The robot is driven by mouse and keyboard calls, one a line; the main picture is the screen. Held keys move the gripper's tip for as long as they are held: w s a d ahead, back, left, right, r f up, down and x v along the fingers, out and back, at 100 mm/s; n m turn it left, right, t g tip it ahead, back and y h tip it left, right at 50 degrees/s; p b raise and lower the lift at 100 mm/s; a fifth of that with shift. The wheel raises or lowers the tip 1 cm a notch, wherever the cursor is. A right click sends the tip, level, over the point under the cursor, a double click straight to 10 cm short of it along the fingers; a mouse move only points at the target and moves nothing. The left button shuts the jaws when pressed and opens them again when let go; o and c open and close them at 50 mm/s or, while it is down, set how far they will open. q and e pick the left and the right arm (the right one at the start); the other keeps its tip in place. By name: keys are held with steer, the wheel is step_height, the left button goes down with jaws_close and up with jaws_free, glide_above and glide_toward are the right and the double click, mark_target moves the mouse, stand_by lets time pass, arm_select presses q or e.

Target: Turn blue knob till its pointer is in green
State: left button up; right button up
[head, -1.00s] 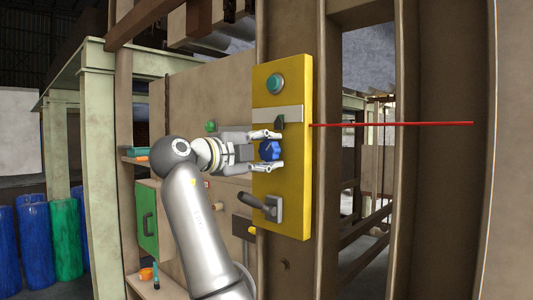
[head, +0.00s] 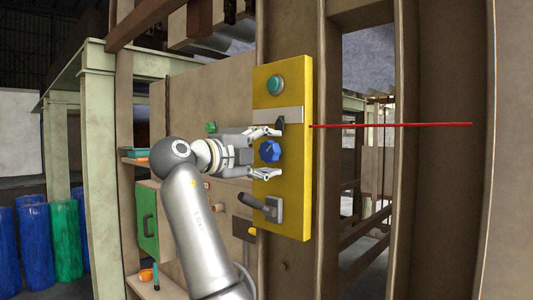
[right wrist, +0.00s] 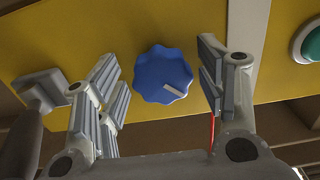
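The blue knob (head: 269,151) is on the yellow panel (head: 299,190), between a dark switch above and a grey lever below. In the right wrist view the knob (right wrist: 158,68) has a scalloped rim and a short white pointer mark toward its lower right. No green zone around the knob can be made out. My right gripper (head: 266,152) is open, with one finger above and one below the knob. In the right wrist view the gripper (right wrist: 160,72) shows gaps between both fingers and the knob. My left gripper is not in view.
A green button (head: 275,84) sits at the panel's top. The dark switch (head: 280,122) is close to my upper finger, and the grey lever (head: 268,208) is below my lower one. A thin red rod (head: 400,125) extends right from the panel.

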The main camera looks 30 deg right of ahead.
steer(key=shift+r, duration=0.1)
steer(key=v, duration=0.8)
stand_by(0.4)
